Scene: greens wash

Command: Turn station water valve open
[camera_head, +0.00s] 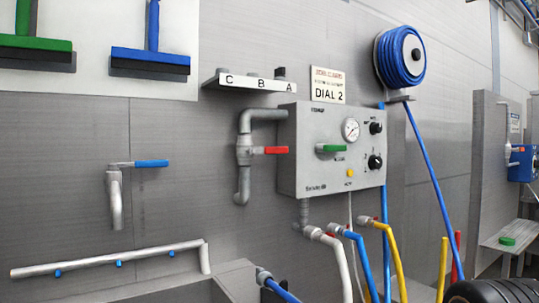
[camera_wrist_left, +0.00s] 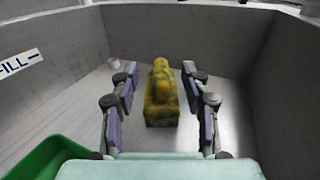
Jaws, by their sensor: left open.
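In the head view, a grey wall box (camera_head: 310,176) carries a pressure gauge, black knobs and a green handle (camera_head: 331,148). A valve with a red lever (camera_head: 271,150) sits on the grey pipe (camera_head: 243,182) left of the box. The lever lies level, pointing right, across the upright pipe. Which handle is the station water valve is not labelled legibly. My left gripper (camera_wrist_left: 158,72) shows in the left wrist view, open, above a grey basin (camera_wrist_left: 225,120). Neither gripper shows in the head view, and no gripper is at the valve.
A blue-handled tap (camera_head: 150,163) is on the wall at left. White, blue and yellow hoses (camera_head: 391,262) hang below the box. A blue hose reel (camera_head: 400,57) is above right. A yellow-green object (camera_wrist_left: 161,95) lies in the basin, with a green container (camera_wrist_left: 45,160) at lower left.

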